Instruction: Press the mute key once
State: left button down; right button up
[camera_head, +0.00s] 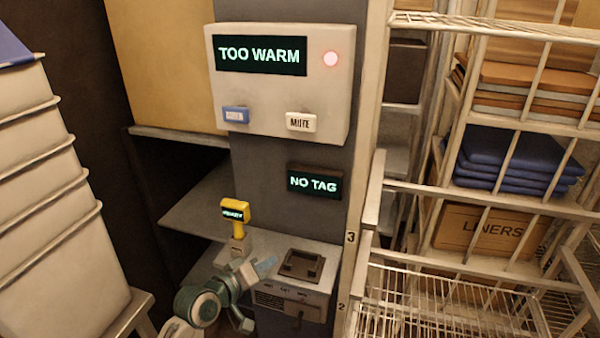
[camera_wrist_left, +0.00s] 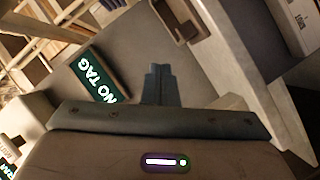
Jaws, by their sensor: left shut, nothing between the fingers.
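The white mute key (camera_head: 301,122) sits at the lower right of a pale wall box (camera_head: 280,85) in the head view. The box's display (camera_head: 261,55) reads TOO WARM, and a red lamp (camera_head: 331,59) glows beside it. My left gripper (camera_head: 266,266) is low in the head view, well below the mute key and apart from it. Its fingers (camera_wrist_left: 158,82) are shut with nothing between them in the left wrist view. My right gripper is not in view.
A blue key (camera_head: 236,115) is left of the mute key. A NO TAG sign (camera_head: 315,184) hangs below the box. A yellow device (camera_head: 236,212) stands near my left gripper, beside a grey unit (camera_head: 297,292). Wire racks (camera_head: 470,215) fill the right; stacked bins (camera_head: 55,190) stand left.

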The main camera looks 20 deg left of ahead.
pick_arm(q)
jog(key=s+d+r+t+h, duration=0.1)
jog(key=r+h, duration=0.2)
jog(key=r, duration=0.7)
jog(key=s+d+r+t+h+p, duration=0.1)
jog(key=s+d+r+h, duration=0.1)
jog(key=r, duration=0.9)
jog(key=s+d+r+t+h+p, duration=0.1)
jog(key=r+h, duration=0.3)
jog(key=r, duration=0.7)
jog(key=shift+s+d, duration=0.3)
jog(key=shift+s, duration=0.4)
jog(key=shift+r, duration=0.1)
jog(key=b, duration=0.3)
send_near(303, 120)
jog(key=shift+w+d+r, duration=0.45)
jog(key=shift+d, duration=0.3)
jog(key=shift+w+d+r, duration=0.4)
jog(key=shift+d+r, duration=0.05)
jog(key=shift+d, duration=0.3)
jog(key=shift+w+d+r, duration=0.45)
jog(key=shift+d, duration=0.3)
